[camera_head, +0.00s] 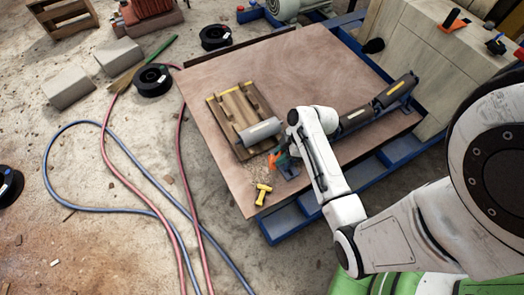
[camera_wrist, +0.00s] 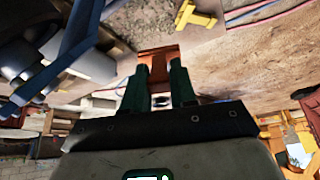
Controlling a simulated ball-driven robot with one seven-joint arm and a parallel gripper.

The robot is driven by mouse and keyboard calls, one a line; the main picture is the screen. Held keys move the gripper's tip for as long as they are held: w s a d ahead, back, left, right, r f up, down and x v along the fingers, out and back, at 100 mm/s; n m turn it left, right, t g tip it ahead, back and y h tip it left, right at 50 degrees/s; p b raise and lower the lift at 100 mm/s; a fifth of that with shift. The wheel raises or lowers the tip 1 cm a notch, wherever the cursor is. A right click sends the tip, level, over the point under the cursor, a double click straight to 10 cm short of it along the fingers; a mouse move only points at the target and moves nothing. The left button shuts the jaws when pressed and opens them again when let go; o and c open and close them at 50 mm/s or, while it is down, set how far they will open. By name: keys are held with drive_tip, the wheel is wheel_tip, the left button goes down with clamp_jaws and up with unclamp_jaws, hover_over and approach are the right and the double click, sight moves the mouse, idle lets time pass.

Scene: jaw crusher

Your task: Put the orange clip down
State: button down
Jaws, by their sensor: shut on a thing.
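The orange clip (camera_head: 273,158) is at the tips of my gripper (camera_head: 281,159), over the brown table top in the head view. In the wrist view the orange clip (camera_wrist: 159,58) sits between the two dark green fingers of my gripper (camera_wrist: 160,72), which are shut on it. A gap between the clip and the table cannot be judged clearly. Part of the clip is hidden by the fingers.
A yellow clip-like piece (camera_head: 263,193) lies on the table (camera_head: 225,150) near its front edge. A wooden pallet piece (camera_head: 233,104) and a grey cylinder (camera_head: 259,131) lie left of my gripper. The table's far middle is clear.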

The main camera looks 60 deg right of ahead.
drive_tip(key=shift+w+a+f+b, duration=0.3)
drive_tip(key=shift+w+f+b, duration=0.35)
drive_tip(key=shift+w+f, duration=0.95)
drive_tip(key=shift+w+a+f+b, duration=0.25)
drive_tip(key=shift+w+f+b, duration=0.7)
drive_tip(key=shift+f, duration=0.95)
drive_tip(key=shift+w+a+f+b, duration=0.3)
drive_tip(key=shift+w+f+b, duration=0.1)
drive_tip(key=shift+w+f, duration=1.3)
drive_tip(key=shift+s+f, duration=0.1)
drive_tip(key=shift+f, duration=0.1)
drive_tip(key=c, duration=0.9)
unclamp_jaws()
drive_tip(key=shift+r, duration=0.1)
drive_tip(key=p+v, duration=0.3)
drive_tip(key=v, duration=0.4)
drive_tip(key=s+a+r+m+g+h, duration=0.3)
drive_tip(key=s+a+r+m, duration=0.4)
drive_tip(key=s+a+r, duration=0.4)
drive_tip(key=a+r, duration=0.3)
drive_tip(key=a, duration=0.1)
drive_tip(key=shift+r+g, duration=0.2)
drive_tip(key=shift+g, duration=0.1)
